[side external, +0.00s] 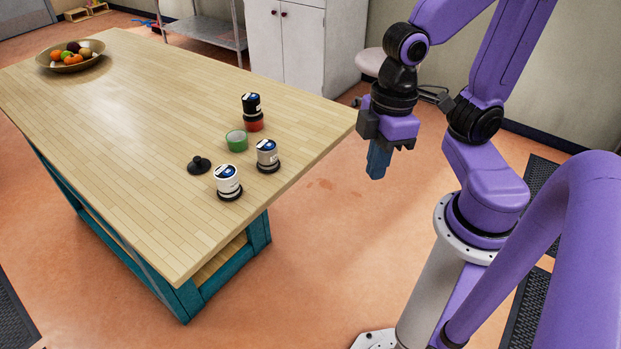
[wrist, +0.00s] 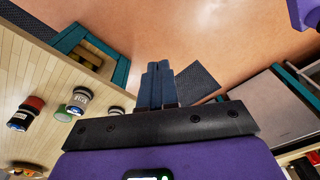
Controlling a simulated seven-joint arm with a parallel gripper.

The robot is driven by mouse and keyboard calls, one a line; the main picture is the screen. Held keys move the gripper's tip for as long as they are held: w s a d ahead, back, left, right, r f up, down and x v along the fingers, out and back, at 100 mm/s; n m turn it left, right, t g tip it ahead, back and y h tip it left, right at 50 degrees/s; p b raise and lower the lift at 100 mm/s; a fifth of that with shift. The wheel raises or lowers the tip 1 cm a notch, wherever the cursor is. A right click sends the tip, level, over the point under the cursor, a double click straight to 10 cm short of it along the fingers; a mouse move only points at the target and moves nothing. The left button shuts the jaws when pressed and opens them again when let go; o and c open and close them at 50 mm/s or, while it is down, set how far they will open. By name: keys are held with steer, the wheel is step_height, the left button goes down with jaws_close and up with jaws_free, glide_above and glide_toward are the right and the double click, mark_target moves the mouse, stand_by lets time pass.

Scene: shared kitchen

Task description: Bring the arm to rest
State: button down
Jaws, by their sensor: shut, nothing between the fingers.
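My gripper (side external: 377,162) hangs in the air off the right edge of the wooden table, above the bare floor. Its blue fingers point down and are closed together with nothing between them. In the wrist view the gripper (wrist: 157,68) also shows its fingers side by side, with floor behind them. My arm is folded up near its base, clear of the table.
A fruit bowl (side external: 72,66) sits at the far left.

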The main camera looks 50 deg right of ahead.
steer(key=shift+s+d+f+n+h, duration=0.15)
steer(key=shift+s+d+n, duration=0.2)
steer(key=shift+s+d, duration=0.25)
steer(key=shift+s+d+n+h, duration=0.15)
steer(key=shift+s+d+n, duration=0.2)
steer(key=shift+s, duration=0.3)
